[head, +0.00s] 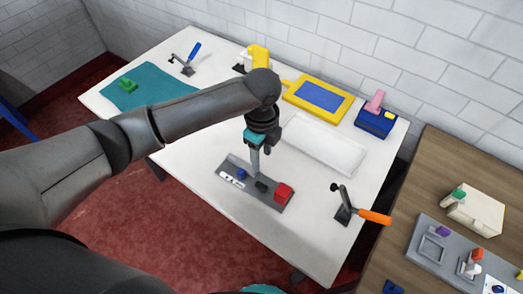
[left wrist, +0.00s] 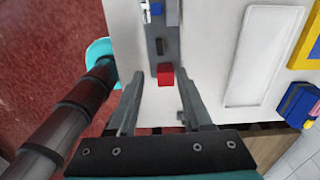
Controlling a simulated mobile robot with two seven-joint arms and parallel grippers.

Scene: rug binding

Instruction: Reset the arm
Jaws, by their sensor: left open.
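My left arm reaches in from the left in the head view. Its gripper (head: 256,165) points down over the grey strip board (head: 270,201) near the table's front edge. In the left wrist view the two fingers (left wrist: 162,92) stand apart with nothing held between them. The board's red block (left wrist: 165,76) shows just past the fingers; I cannot tell the height gap. The board also carries a blue knob (head: 241,174) and a small black block (head: 261,186). My right gripper does not show.
A white table (head: 200,155) holds a teal mat (head: 150,88), a white tray (head: 322,146), a yellow-and-blue frame (head: 318,98), a blue box (head: 376,121) and an orange-handled clamp (head: 374,216). A wooden table (head: 440,165) with more fixtures stands at the right. A brick wall rises behind.

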